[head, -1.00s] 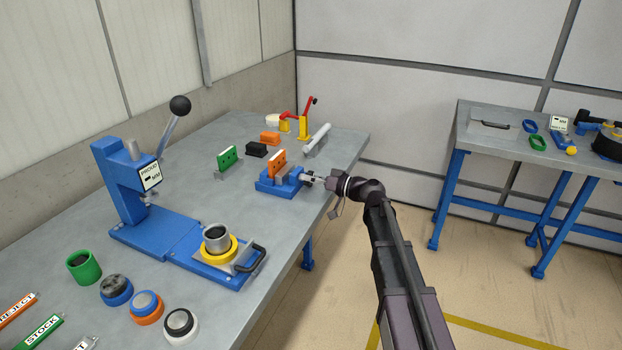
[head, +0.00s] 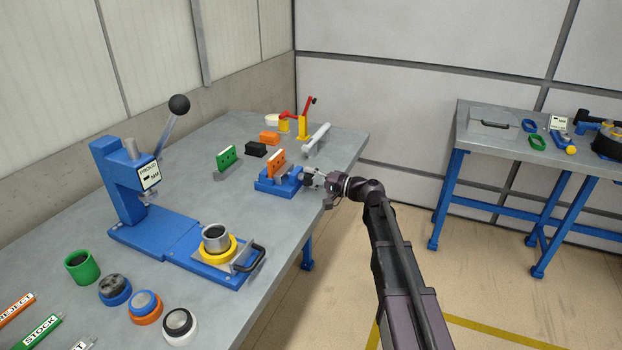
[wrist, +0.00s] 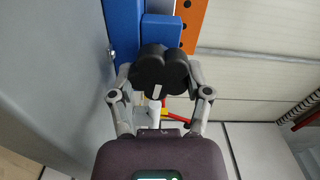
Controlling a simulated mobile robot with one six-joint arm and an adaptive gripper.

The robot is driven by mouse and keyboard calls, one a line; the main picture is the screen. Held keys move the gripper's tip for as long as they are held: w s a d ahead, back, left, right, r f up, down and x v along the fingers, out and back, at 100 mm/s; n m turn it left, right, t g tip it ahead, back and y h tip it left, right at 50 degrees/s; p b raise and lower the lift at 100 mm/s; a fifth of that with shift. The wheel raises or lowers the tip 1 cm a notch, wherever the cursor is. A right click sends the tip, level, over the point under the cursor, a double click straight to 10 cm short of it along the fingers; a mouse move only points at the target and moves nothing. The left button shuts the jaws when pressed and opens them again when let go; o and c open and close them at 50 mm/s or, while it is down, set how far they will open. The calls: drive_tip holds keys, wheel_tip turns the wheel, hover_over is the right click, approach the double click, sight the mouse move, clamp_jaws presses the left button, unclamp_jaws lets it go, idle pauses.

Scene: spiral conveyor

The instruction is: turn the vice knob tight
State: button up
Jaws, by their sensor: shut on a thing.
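The blue vice (head: 275,182) stands near the right edge of the grey bench in the head view, with an orange block (head: 276,163) with holes upright in it. In the wrist view the vice's blue body (wrist: 158,30) is straight ahead, with the orange block (wrist: 193,22) beside it. The dark lobed knob (wrist: 160,70) is at the vice's near end. My gripper (wrist: 160,80) is shut on the knob, with one finger on each side. In the head view my gripper (head: 316,180) meets the vice's right end, and the knob is too small to tell there.
A blue press (head: 135,190) with a lever stands at the left of the bench. A green block (head: 226,159), a black block (head: 256,150) and a red-handled clamp (head: 303,126) stand around the vice. A second table (head: 475,135) is at the right. The floor between is clear.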

drive_tip(key=m, duration=0.4)
drive_tip(key=shift+a+f+m, duration=0.1)
drive_tip(key=shift+m, duration=0.2)
drive_tip(key=m, duration=0.4)
idle(0.3)
drive_tip(key=o, duration=1.2)
drive_tip(key=shift+f, duration=0.1)
drive_tip(key=shift+v, duration=6.05)
